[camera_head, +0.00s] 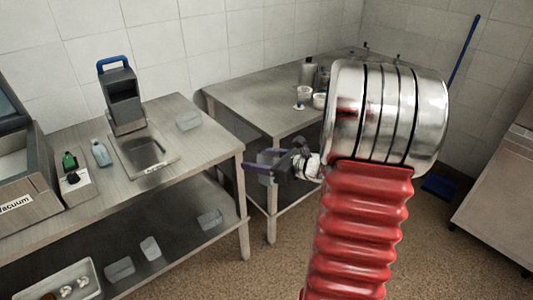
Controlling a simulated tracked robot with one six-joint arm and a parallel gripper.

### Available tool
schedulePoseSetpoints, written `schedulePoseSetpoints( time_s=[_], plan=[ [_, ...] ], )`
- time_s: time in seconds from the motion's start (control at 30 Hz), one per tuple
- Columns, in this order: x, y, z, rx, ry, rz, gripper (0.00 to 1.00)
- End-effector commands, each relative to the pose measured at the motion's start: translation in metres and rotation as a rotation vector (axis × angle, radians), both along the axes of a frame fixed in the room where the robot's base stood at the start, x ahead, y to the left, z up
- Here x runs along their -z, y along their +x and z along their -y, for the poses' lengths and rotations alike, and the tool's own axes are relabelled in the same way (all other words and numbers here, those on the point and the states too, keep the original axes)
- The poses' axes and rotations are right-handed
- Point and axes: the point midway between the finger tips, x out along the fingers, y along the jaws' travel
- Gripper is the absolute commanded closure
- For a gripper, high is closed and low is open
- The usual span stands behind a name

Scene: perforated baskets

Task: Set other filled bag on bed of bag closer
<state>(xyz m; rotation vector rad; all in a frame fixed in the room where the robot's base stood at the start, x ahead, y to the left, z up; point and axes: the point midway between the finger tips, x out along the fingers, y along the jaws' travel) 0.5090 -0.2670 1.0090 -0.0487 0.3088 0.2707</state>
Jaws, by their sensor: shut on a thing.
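My gripper (264,165), with purple fingers, is in the middle of the view, in front of the gap between the two tables. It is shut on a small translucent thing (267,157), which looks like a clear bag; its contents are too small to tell. A metal box labelled "Vacuum" (28,212), apparently the bag closer, stands at the left edge of the near table. Its lid is raised and its pale bed (14,164) is partly cut off by the frame. My gripper is well to the right of it, apart from it.
Small bottles (101,153) and a clear container (188,120) stand there. Clear tubs (120,269) are on the lower shelf. The back table (262,103) holds several vessels.

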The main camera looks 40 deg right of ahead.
Motion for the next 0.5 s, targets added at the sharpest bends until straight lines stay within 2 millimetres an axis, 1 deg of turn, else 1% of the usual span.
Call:
schedulePoseSetpoints(
  time_s=[0.03, 0.17, 0.27, 0.5],
  plan=[
    [0.007, 0.006, -0.011, -0.034, 0.002, -0.003, 0.69],
    [0.024, 0.018, -0.038, -0.121, 0.003, -0.005, 0.69],
    [0.041, 0.027, -0.065, -0.202, 0.004, -0.006, 0.69],
    [0.089, 0.042, -0.139, -0.400, 0.009, -0.006, 0.69]
  ],
)
